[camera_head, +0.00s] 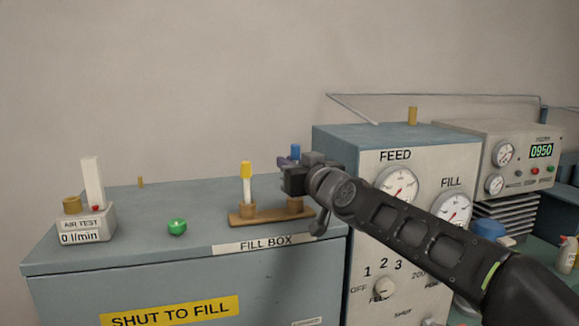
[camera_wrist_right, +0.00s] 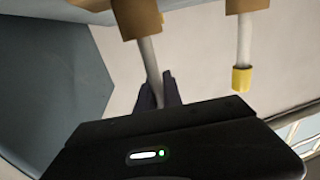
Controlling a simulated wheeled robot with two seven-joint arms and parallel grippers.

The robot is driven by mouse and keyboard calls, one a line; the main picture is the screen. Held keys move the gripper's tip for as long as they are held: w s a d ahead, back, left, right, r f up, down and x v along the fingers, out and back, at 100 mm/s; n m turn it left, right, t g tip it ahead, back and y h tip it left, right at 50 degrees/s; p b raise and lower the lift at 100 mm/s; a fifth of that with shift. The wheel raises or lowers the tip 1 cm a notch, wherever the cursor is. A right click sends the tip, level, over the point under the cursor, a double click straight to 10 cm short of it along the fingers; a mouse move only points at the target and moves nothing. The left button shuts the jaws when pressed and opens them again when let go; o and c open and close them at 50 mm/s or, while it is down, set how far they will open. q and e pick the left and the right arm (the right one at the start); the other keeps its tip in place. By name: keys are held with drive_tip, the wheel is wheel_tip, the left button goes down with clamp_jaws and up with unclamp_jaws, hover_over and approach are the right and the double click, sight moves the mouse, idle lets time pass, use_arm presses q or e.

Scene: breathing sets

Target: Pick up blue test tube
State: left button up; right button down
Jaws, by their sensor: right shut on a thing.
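The blue test tube shows its blue cap (camera_head: 295,152) just above my right gripper in the head view. My right gripper (camera_head: 290,172) is shut on this tube, over the right end of a wooden rack (camera_head: 270,217). In the right wrist view the pale tube (camera_wrist_right: 150,58) runs between the dark fingers (camera_wrist_right: 160,92), and its lower end meets a rack holder. The gripper hides its cap there. A yellow-capped tube (camera_head: 246,180) stands upright at the rack's left end, apart from the gripper; it also shows in the right wrist view (camera_wrist_right: 244,45). My left gripper is not in view.
The rack stands on the blue-grey fill box (camera_head: 205,205). A green knob (camera_head: 177,227) and the air test meter (camera_head: 82,225) are to its left. The feed cabinet (camera_head: 350,140) rises close on the right, behind my arm. Free top surface lies behind the rack.

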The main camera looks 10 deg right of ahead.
wheel_tip(320, 180, up, 7)
drive_tip(key=p, duration=0.5)
drive_tip(key=shift+r, duration=0.15)
